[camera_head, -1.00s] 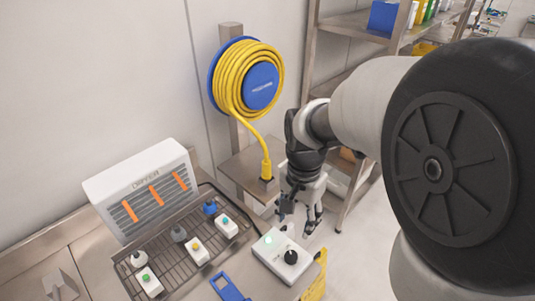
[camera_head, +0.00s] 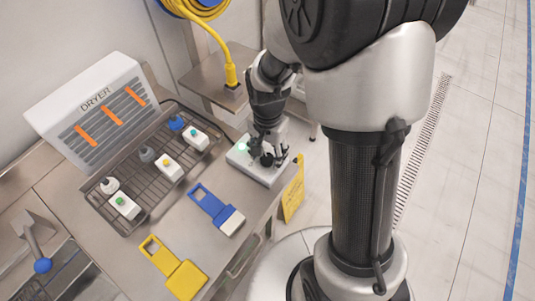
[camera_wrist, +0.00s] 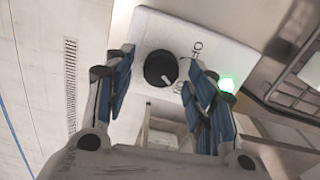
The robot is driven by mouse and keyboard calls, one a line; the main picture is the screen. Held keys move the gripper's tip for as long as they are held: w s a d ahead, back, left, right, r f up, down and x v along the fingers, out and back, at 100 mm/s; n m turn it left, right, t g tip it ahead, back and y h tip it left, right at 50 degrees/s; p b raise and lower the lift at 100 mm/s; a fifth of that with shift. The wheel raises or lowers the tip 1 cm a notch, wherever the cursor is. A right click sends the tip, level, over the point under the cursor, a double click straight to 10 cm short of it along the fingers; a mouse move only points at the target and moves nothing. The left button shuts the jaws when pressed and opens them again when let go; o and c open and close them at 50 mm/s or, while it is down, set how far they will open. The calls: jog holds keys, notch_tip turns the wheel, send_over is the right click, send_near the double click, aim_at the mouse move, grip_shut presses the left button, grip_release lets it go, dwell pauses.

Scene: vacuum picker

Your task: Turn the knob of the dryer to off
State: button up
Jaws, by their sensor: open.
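The dryer (camera_head: 93,112) is a white box with orange strips in its grille, at the left in the head view. Its white control box (camera_head: 240,160) sits at the counter's right end, with a green light lit (camera_wrist: 226,85). The black round knob (camera_wrist: 160,68) shows in the wrist view; its white pointer mark faces lower right, towards the ON label (camera_wrist: 181,88). The OFF label (camera_wrist: 196,48) is above that. My gripper (camera_wrist: 160,74) is open, its blue-padded fingers on either side of the knob with gaps. In the head view the gripper partly hides the knob.
A wire rack (camera_head: 150,175) with several small bottles and white boxes stands before the dryer. Blue (camera_head: 208,200) and yellow (camera_head: 160,255) tools lie on the counter. A yellow cable (camera_head: 229,65) hangs behind my gripper. Open floor lies to the right.

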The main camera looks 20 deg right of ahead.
jog(key=shift+f, duration=0.1)
jog(key=shift+c, duration=0.3)
jog(key=c, duration=1)
jog(key=shift+n, duration=0.4)
jog(key=n+p, duration=0.1)
jog(key=n, duration=0.1)
jog(key=shift+n, duration=0.4)
jog(key=n+p, duration=0.1)
jog(key=n, duration=0.2)
jog(key=shift+w+a+n, duration=0.1)
jog(key=shift+n, duration=0.3)
jog(key=n+p, duration=0.1)
jog(key=n, duration=0.5)
jog(key=shift+a, duration=0.1)
jog(key=shift+n, duration=0.4)
